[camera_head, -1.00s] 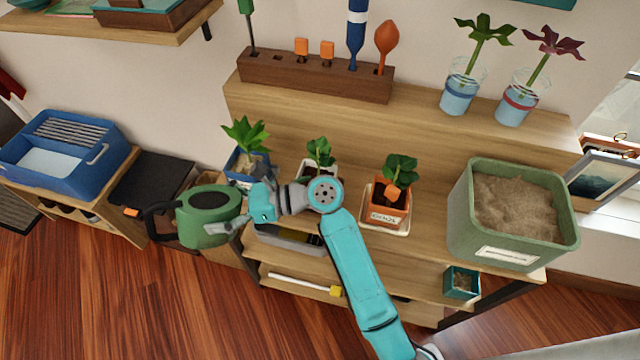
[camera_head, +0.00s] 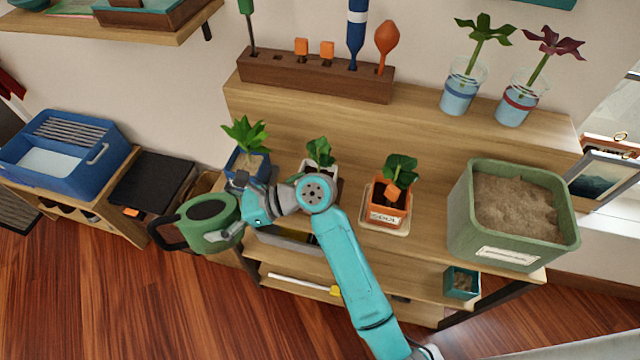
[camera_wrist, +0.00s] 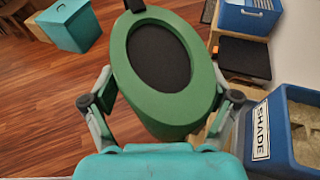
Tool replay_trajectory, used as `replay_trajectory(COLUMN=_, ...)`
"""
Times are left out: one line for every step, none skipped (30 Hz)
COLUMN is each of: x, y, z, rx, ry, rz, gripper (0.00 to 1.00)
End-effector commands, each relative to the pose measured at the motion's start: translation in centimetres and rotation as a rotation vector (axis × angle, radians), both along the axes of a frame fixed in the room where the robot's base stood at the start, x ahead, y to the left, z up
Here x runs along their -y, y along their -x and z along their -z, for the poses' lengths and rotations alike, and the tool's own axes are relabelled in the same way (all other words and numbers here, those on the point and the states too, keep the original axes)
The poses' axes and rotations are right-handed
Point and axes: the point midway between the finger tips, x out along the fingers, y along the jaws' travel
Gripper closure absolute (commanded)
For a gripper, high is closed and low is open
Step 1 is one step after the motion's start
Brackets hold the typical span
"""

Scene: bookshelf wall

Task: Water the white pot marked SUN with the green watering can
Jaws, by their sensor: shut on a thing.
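The green watering can (camera_head: 210,222) hangs in front of the left end of the shelf, with its dark handle toward the left. My gripper (camera_head: 236,226) is shut on it. In the wrist view the can (camera_wrist: 178,112) fills the middle between my fingers, its dark round opening facing the camera. A white pot (camera_head: 318,172) with a green plant stands on the shelf, partly behind my arm; its label is hidden. An orange pot (camera_head: 388,212) marked COOL stands to its right on a saucer. A blue pot (camera_head: 246,166) stands to its left and reads SHADE in the wrist view (camera_wrist: 285,125).
A large green box of soil (camera_head: 510,252) stands at the shelf's right end. A wooden tool rack (camera_head: 310,78) and two glass vases are on the upper ledge. A blue bin (camera_head: 60,152) sits at left. The floor in front is clear.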

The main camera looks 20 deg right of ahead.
Motion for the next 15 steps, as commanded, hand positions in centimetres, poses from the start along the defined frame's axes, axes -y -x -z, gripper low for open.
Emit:
replay_trajectory(x=-0.5, y=0.0, z=-0.4, rx=0.003, ry=-0.002, rz=-0.002, gripper=0.55)
replay_trajectory(x=-0.7, y=0.0, z=-0.5, rx=0.003, ry=-0.002, rz=-0.002, gripper=0.55)
replay_trajectory(x=-1.1, y=0.1, z=-0.7, rx=0.003, ry=-0.002, rz=-0.002, gripper=0.55)
replay_trajectory(x=-1.4, y=0.1, z=-0.8, rx=0.003, ry=-0.002, rz=-0.003, gripper=0.55)
replay_trajectory(x=-1.6, y=0.1, z=-0.9, rx=0.003, ry=-0.001, rz=-0.002, gripper=0.55)
replay_trajectory(x=-1.9, y=0.1, z=-1.1, rx=0.003, ry=-0.002, rz=-0.002, gripper=0.55)
replay_trajectory(x=-2.1, y=0.1, z=-1.2, rx=0.002, ry=-0.002, rz=-0.001, gripper=0.55)
replay_trajectory(x=-2.4, y=0.1, z=-1.4, rx=0.002, ry=-0.002, rz=-0.001, gripper=0.55)
replay_trajectory(x=-2.8, y=0.2, z=-1.6, rx=0.003, ry=-0.002, rz=-0.003, gripper=0.55)
replay_trajectory(x=-3.0, y=0.2, z=-1.7, rx=0.003, ry=-0.002, rz=-0.002, gripper=0.55)
replay_trajectory(x=-3.2, y=0.2, z=-1.8, rx=0.003, ry=-0.002, rz=-0.002, gripper=0.55)
replay_trajectory(x=-3.6, y=0.2, z=-2.0, rx=0.004, ry=-0.002, rz=-0.001, gripper=0.55)
replay_trajectory(x=-3.8, y=0.2, z=-2.1, rx=0.003, ry=-0.002, rz=-0.002, gripper=0.55)
replay_trajectory(x=-4.1, y=0.2, z=-2.2, rx=0.003, ry=-0.002, rz=-0.002, gripper=0.55)
replay_trajectory(x=-4.4, y=0.3, z=-2.4, rx=0.003, ry=-0.003, rz=-0.003, gripper=0.55)
